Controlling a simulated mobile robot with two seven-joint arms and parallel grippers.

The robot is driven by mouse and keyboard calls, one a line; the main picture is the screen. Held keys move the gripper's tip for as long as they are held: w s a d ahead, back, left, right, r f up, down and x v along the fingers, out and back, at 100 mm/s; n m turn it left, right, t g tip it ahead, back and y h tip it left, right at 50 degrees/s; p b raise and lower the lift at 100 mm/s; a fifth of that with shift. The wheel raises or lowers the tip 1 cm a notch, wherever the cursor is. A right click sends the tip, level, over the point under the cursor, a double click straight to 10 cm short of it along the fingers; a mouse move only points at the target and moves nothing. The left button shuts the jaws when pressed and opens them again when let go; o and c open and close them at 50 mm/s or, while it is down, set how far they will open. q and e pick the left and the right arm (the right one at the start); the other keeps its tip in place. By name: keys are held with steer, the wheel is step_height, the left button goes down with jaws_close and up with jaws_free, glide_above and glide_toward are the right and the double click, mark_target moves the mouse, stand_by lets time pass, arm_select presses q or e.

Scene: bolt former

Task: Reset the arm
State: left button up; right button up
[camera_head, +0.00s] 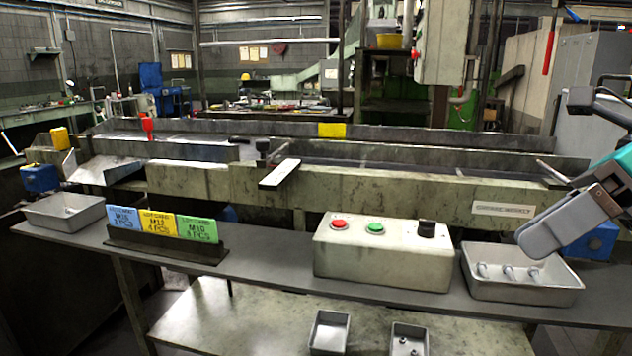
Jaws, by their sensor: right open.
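My right gripper (543,234) comes in from the right edge, above the right end of the shelf. It is open, and nothing shows between its fingers. It hangs above and behind a grey metal tray (520,288) that holds several bolts (508,272), apart from them. Part of my right arm (618,170) shows in teal and grey behind it. My left gripper is not in view.
A control box (382,262) with red and green buttons and a black knob stands mid-shelf. Left of it are three lot cards (160,223) in a holder and another tray (65,212). Two small trays (329,333) sit on the lower shelf. The long machine bed (380,195) runs behind.

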steer(key=w+d+f+m+t+y+p, duration=0.25)
steer(key=w+d+m+t+y, duration=0.2)
steer(key=m, duration=0.35)
steer(key=d+f+m+t+h+p, duration=0.1)
steer(key=d+f+m+t+h, duration=0.3)
steer(key=f+m, duration=0.55)
steer(key=d+f+m+t+h+p, duration=0.1)
steer(key=d+f+m+t+h, duration=0.15)
steer(key=f+m+t, duration=0.65)
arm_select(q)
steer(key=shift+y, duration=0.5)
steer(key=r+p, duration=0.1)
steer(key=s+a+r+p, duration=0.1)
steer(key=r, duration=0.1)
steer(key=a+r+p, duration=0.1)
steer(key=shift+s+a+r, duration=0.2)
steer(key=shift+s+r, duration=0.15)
arm_select(e)
steer(key=s+a+f+m+g+h, duration=0.2)
steer(key=s+a+f+m+g, duration=0.2)
steer(key=s+a+f+m, duration=0.2)
steer(key=s+a+f+m+g+h, duration=0.3)
steer(key=s+a+f+m+g, duration=0.1)
steer(key=a+f+m, duration=0.6)
steer(key=shift+s+f, duration=0.35)
steer(key=shift+s, duration=0.5)
steer(key=shift+a+m, duration=0.1)
steer(key=shift+m, duration=0.15)
